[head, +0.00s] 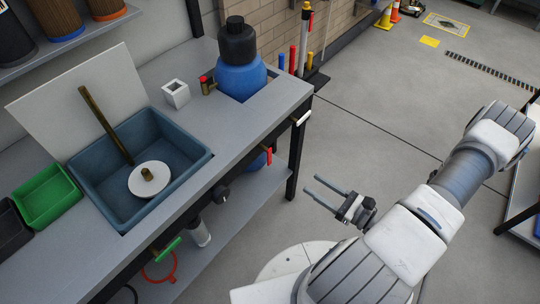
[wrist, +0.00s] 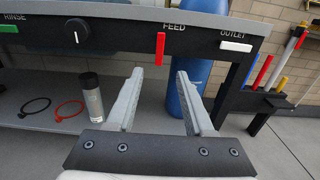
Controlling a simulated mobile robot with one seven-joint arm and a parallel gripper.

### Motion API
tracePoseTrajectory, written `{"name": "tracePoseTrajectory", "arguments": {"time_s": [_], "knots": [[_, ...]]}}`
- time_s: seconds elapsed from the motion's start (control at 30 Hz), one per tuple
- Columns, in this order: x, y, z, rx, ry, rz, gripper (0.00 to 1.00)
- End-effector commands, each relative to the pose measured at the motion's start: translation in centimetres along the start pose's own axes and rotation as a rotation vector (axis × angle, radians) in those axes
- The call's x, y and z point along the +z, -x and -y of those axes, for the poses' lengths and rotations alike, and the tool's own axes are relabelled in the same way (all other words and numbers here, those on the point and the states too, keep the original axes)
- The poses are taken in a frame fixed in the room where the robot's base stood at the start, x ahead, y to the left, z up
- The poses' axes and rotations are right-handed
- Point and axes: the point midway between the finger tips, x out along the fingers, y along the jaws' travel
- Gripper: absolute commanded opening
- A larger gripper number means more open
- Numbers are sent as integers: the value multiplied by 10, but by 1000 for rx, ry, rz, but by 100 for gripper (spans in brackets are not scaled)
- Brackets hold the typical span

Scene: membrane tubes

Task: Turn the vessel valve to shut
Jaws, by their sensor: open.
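No valve in view is labelled "vessel". A red handle (head: 268,155) hangs straight down on the bench front under the word FEED, and it also shows in the wrist view (wrist: 160,48). A white handle (wrist: 235,46) lies level under OUTLET, near the bench corner in the head view (head: 303,117). A green handle (head: 166,246) belongs to RINSE. A blue vessel (head: 241,80) with a black cap stands through the bench top, beside a small brass fitting with a red top (head: 208,85). My gripper (head: 311,186) is open and empty, in front of the bench; in the wrist view its fingers (wrist: 160,76) point towards the FEED handle, apart from it.
A black knob (head: 222,193) sits between the green and red handles. The bench top (head: 205,140) holds a blue basin (head: 88,178) with a white disc and rod, and a green bin (head: 48,196). A lower shelf (head: 238,205) carries a bottle (wrist: 91,97) and rings.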

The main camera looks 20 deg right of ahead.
Motion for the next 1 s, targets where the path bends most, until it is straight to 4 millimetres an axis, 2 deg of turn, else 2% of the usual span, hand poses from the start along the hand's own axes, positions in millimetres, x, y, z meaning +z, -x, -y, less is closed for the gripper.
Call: {"name": "tracePoseTrajectory", "arguments": {"time_s": [0.17, 0.7, 0.9, 1.0], "knots": [[-1, -15, 0, -2, -2, 3, 52], [-1, -129, 0, 2, -1, 2, 52], [-1, -160, 0, -1, -1, 1, 52], [-1, -168, 0, -1, -1, 0, 52]]}}
